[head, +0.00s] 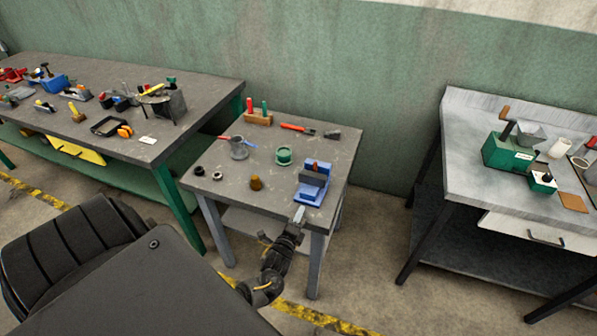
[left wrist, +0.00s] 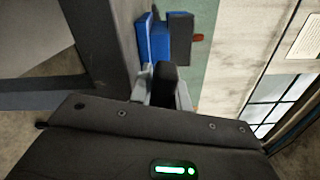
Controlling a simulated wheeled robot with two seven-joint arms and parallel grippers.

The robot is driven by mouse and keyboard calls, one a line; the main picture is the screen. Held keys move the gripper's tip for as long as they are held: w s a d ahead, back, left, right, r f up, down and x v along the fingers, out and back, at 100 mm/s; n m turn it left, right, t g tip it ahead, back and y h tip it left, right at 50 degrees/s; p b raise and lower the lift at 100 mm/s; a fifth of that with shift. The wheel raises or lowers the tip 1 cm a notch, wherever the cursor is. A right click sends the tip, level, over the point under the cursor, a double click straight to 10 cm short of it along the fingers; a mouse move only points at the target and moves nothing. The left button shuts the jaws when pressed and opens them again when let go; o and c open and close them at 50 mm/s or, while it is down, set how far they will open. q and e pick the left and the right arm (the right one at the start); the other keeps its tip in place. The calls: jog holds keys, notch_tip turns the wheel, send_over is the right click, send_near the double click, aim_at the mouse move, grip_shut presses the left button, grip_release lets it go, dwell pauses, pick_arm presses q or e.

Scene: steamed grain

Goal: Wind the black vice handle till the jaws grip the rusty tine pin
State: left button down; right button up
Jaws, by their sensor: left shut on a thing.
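The blue vice (head: 310,193) stands at the front right corner of the small grey-topped table. In the left wrist view the vice (left wrist: 157,42) shows just beyond my fingers. The rusty tine pin (head: 315,166) shows as a small reddish tip at the top of the vice; its tip also shows in the left wrist view (left wrist: 197,38). I cannot tell whether the jaws touch it. My left gripper (head: 298,214) is at the vice's near side, shut on the black vice handle (left wrist: 164,82), which lies between its fingers. The handle is hidden in the head view. My right gripper is out of view.
The small table (head: 290,147) also holds a green round tin (head: 284,156), a grey mug (head: 238,148), a brown knob-like piece (head: 256,183) and a wooden block with red and green handles (head: 257,117). Workbenches stand left and right, with floor between.

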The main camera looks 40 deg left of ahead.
pick_arm(q)
jog(key=m+p, duration=0.2)
jog(key=m, duration=0.2)
jog(key=shift+r+m, duration=0.1)
jog(key=shift+m, duration=0.3)
jog(key=m+p, duration=0.1)
jog(key=m, duration=0.3)
jog(key=shift+p, duration=0.35)
jog(key=m+p, duration=0.1)
jog(key=m, duration=0.4)
jog(key=shift+m+p, duration=0.65)
jog(key=shift+m, duration=1.45)
jog(key=c, duration=1.6)
grip_release()
jog(key=shift+s, duration=0.1)
